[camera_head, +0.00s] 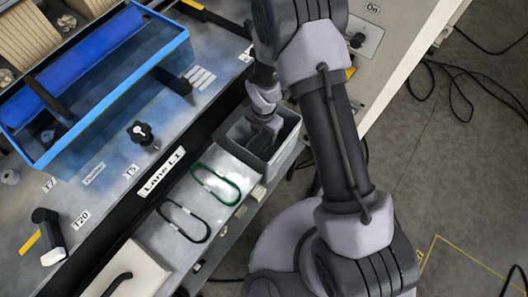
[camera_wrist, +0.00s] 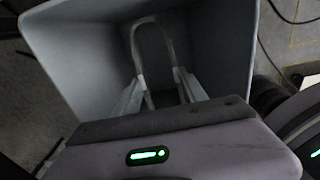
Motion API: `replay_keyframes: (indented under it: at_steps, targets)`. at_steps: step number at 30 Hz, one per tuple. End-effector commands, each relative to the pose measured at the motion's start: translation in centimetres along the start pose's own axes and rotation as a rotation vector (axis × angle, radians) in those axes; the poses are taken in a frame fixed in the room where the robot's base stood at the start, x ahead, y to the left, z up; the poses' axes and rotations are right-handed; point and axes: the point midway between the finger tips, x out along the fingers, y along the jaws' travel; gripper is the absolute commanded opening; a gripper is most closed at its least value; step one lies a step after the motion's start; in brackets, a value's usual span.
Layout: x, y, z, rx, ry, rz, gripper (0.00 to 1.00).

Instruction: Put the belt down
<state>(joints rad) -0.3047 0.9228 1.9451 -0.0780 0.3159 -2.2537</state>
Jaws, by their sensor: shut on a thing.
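My gripper (camera_head: 268,128) reaches down into a grey open bin (camera_head: 287,113) beside the bench. In the wrist view the bin's walls (camera_wrist: 80,45) surround my two fingers (camera_wrist: 160,97). A belt (camera_wrist: 151,22) shows as a narrow upright loop between the fingers, which are shut on it. Its colour is hard to tell in the dim bin. The belt's lower part is hidden by my gripper, and the head view does not show it clearly. I cannot tell whether it touches the bin floor.
A green belt (camera_head: 196,174) and a black belt (camera_head: 207,228) lie on the metal shelf left of the bin. A blue-framed guard (camera_head: 110,95), a black knob (camera_head: 140,133) and the Lane L1 label (camera_head: 161,172) are further left. Cables (camera_head: 455,90) lie on the floor at right.

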Motion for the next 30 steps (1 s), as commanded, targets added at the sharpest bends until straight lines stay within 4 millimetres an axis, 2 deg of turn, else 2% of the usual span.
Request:
replay_keyframes:
  at_steps: [1, 6, 13, 18, 28, 29, 30]
  targets:
    - [2.0, -0.1, -0.1, 0.0, 0.002, -0.003, 0.08]
    - [6.4, -0.1, 0.0, -0.001, 0.001, -0.001, 0.08]
    - [8.9, 0.0, 0.0, 0.001, 0.0, 0.0, 0.08]
    - [12.2, -0.1, 0.0, 0.001, 0.001, -0.001, 0.08]
    - [12.5, 0.0, 0.0, 0.001, 0.0, 0.0, 0.08]
    - [12.6, 0.0, 0.0, 0.001, 0.0, 0.0, 0.52]
    - [12.5, 0.0, 0.0, 0.001, 0.0, 0.0, 0.6]
